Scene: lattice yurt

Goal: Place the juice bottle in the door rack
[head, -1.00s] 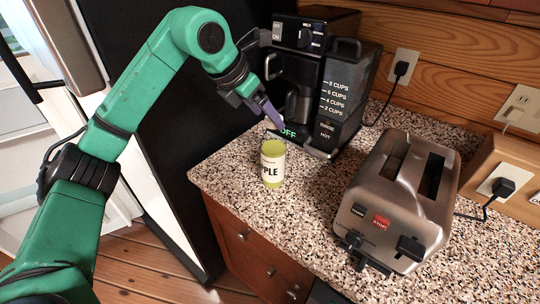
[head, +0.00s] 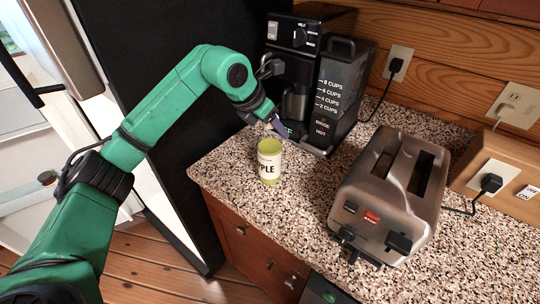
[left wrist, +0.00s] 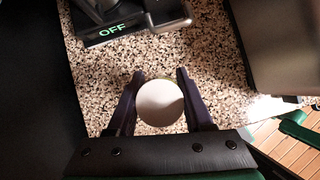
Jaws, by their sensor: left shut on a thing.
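The juice bottle (head: 269,165) is a short yellow-green cylinder with a white label reading "PLE". It stands upright at the counter's left part; whether its base touches the counter is not clear. In the left wrist view its round pale top (left wrist: 160,103) sits between the two dark fingers. My left gripper (head: 278,128) is shut on it from above and behind, its fingers partly hidden in the head view. I cannot make out a door rack.
A black coffee maker (head: 300,60) stands just behind the bottle. A metal toaster (head: 390,195) stands to its right. The tall dark panel (head: 150,90) rises left of the speckled counter (head: 235,185). Wooden floor (head: 160,270) lies open below.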

